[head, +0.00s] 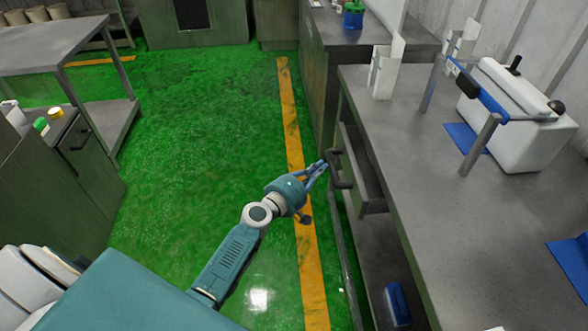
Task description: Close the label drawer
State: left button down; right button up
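The label drawer (372,187) is pulled out from under the grey workbench on the right, and its open inside shows. Its dark handle (341,168) is on the front, facing left over the aisle. My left gripper (323,168) is just left of the handle, with its blue fingers pointing at it. The fingertips look very close to the handle; I cannot tell whether they touch it. The fingers are too small to tell if they are open or shut. My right gripper is not in view.
The workbench top (440,215) holds a white machine (515,115) with a blue-and-grey frame. A blue object (397,303) lies on the shelf below. A cabinet (75,165) and a table (50,45) stand at left. The green floor (200,120) between is clear.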

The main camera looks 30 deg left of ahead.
aim_at(346, 164)
pick_arm(q)
jog(key=w+d, duration=0.1)
jog(key=d, duration=0.1)
jog(key=w+d, duration=0.1)
jog(key=d, duration=0.1)
jog(key=w+d, duration=0.1)
jog(key=d, duration=0.1)
jog(key=shift+w, duration=0.3)
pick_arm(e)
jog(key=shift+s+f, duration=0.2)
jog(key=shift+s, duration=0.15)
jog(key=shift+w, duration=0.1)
